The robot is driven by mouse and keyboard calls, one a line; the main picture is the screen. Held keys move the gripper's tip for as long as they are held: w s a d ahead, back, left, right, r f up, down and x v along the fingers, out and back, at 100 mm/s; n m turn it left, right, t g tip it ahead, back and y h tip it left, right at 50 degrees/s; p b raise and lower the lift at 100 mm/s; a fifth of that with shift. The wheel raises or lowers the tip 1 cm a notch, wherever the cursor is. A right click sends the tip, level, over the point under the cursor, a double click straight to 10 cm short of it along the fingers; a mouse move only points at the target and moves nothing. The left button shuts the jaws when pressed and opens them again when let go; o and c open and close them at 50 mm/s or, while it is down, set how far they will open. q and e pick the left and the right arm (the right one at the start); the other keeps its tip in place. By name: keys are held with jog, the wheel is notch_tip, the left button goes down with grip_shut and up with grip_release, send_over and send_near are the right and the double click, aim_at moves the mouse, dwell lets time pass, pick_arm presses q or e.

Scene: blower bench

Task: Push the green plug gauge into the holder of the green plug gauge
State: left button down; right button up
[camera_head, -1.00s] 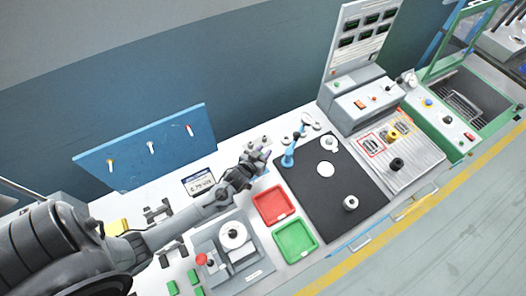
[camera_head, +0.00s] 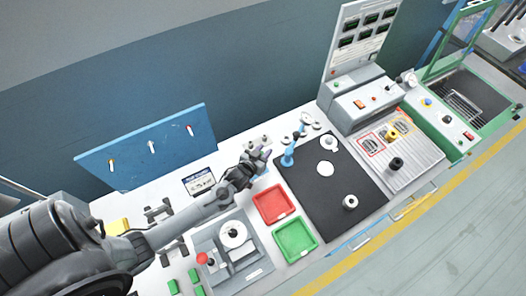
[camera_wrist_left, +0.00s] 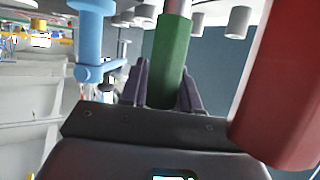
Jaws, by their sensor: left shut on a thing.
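My left gripper (camera_head: 262,156) is near the back of the white bench, behind the red tray. In the left wrist view the green plug gauge (camera_wrist_left: 171,55) stands between the two dark fingers, and the gripper is shut on it. A pale metal end shows beyond its green part. In the head view the gauge is too small or hidden to make out. I cannot pick out the holder of the green plug gauge with certainty. My right gripper is not in view.
A red cylinder (camera_wrist_left: 290,75) and a blue stand (camera_wrist_left: 92,45) flank the gripper in the wrist view. The red tray (camera_head: 254,209) and green tray (camera_head: 277,243) lie in front. A black mat (camera_head: 340,184) is to the right. A blue panel (camera_head: 130,163) stands behind.

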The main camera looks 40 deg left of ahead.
pick_arm(q)
jog(key=shift+f, duration=0.25)
dwell(0.3)
dwell(0.6)
jog(key=shift+s+f, duration=0.1)
jog(key=shift+f, duration=0.05)
dwell(0.4)
jog(key=shift+r+p, duration=0.35)
jog(key=shift+p, duration=0.25)
jog(key=c, duration=0.7)
grip_release()
jog(key=shift+c, duration=0.2)
jog(key=v, duration=1)
jog(key=shift+s+r, duration=0.2)
jog(key=shift+s, duration=0.15)
